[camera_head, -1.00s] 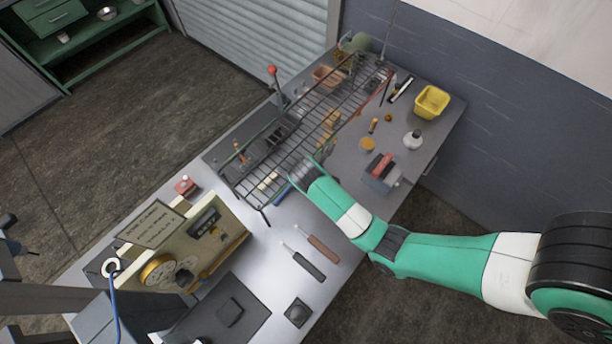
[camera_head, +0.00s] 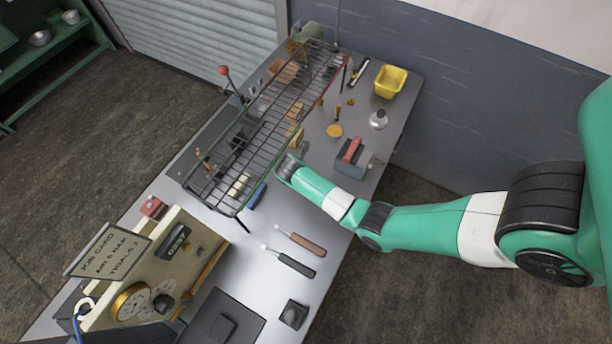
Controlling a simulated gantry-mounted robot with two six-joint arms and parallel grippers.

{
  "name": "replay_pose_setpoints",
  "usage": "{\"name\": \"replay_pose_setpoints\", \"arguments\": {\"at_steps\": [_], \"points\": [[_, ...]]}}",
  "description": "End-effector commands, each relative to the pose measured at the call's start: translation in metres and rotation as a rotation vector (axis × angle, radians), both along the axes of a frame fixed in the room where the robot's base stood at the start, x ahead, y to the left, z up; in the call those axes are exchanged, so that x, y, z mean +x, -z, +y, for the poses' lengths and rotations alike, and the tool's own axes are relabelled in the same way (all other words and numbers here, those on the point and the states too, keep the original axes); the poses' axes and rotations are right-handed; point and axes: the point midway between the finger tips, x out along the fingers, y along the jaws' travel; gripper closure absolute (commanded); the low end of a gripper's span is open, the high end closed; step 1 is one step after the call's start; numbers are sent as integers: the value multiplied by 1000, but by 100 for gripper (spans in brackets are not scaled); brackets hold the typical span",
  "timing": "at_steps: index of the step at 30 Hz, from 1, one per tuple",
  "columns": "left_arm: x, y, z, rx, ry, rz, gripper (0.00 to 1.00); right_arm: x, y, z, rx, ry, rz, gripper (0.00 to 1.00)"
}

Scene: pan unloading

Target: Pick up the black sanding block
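A small black block (camera_head: 293,314), squarish with a raised middle, lies on the grey bench top near its front edge; it looks like the sanding block, though I cannot be sure. Another dark square piece (camera_head: 222,328) sits on a dark plate at the bottom of the view. My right arm reaches in from the right, and its gripper end (camera_head: 286,166) is at the edge of the wire rack, well behind the black block and apart from it. The fingers are too small and hidden to read. My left gripper is not in view.
A wire rack (camera_head: 262,132) stands over the back of the bench. Two handled tools (camera_head: 292,262) lie between the rack and the black block. A cream machine with dials (camera_head: 192,246) stands left. A red-and-grey block (camera_head: 350,157) and yellow bin (camera_head: 389,82) are beyond my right arm.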

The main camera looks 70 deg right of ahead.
Motion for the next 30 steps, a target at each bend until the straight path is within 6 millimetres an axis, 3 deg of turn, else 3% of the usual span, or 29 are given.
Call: {"name": "replay_pose_setpoints", "arguments": {"at_steps": [8,21,30], "points": [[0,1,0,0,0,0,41,0,5,-2,0,-1,-2,24],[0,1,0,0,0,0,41,0,4,-2,0,-1,-2,100],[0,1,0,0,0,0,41,1,3,-2,0,0,-3,100]]}}
